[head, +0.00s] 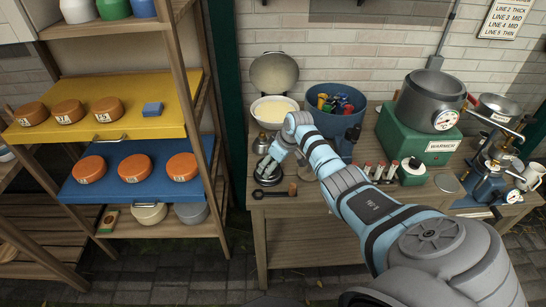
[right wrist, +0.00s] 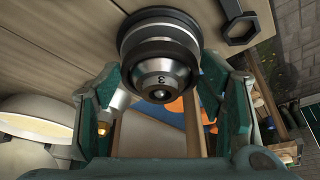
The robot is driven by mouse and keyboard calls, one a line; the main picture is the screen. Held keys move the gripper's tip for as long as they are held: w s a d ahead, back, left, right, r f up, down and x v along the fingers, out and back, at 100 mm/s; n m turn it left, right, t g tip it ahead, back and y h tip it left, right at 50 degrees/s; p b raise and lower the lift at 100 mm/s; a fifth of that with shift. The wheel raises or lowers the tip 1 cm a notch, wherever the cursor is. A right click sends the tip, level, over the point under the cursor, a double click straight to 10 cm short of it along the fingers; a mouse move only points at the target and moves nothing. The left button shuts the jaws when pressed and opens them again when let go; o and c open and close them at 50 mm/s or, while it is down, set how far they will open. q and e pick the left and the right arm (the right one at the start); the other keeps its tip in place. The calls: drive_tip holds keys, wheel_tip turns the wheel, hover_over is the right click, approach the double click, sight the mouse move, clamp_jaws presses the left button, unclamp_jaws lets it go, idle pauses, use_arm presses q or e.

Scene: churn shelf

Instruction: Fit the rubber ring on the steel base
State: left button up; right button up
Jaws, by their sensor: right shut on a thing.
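The steel base (right wrist: 160,74) is a rounded metal piece marked 3, with a small knob facing the right wrist camera. It stands on the wooden bench. A black rubber ring (right wrist: 159,50) goes around its wide part in the right wrist view. My right gripper (head: 266,168) is at the bench's left end, pointing down over the base. In the right wrist view its green fingers lie either side of the base, with their tips at the ring, and look shut on the ring. The finger contact is partly hidden. My left gripper is not in view.
A dark hex-ended tool (right wrist: 241,23) lies right beside the base. A white bowl (head: 274,110), a blue bin (head: 340,122) and a green warmer (head: 418,140) stand on the bench (head: 312,208). A shelf (head: 185,150) with orange rounds is at left.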

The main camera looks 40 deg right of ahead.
drive_tip(key=shift+f+b, duration=0.4)
drive_tip(key=shift+f, duration=0.25)
drive_tip(key=o, duration=1)
drive_tip(key=o, duration=0.3)
wheel_tip(320, 180, up, 6)
drive_tip(key=p, duration=0.6)
drive_tip(key=shift+r, duration=0.25)
drive_tip(key=shift+r+p, duration=0.55)
drive_tip(key=shift+r, duration=0.55)
